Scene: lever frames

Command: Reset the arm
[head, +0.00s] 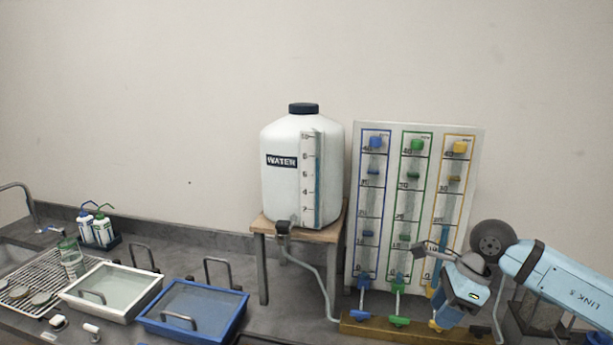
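My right arm comes in from the right, and its gripper (430,252) is in front of the lower right part of a white panel (400,215). The panel carries blue, green and yellow framed columns with coloured knobs. The gripper hides part of the yellow column (458,180). The fingers are small and partly turned away, so I cannot tell whether they are open or shut. I see nothing clearly held. My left gripper is not in view.
A white water tank (289,178) stands on a small wooden stand (325,235) left of the panel. A white tray (110,290), a blue tray (192,306), a wire rack (40,280) and bottles (103,230) fill the left counter. Blue and green taps sit below the panel.

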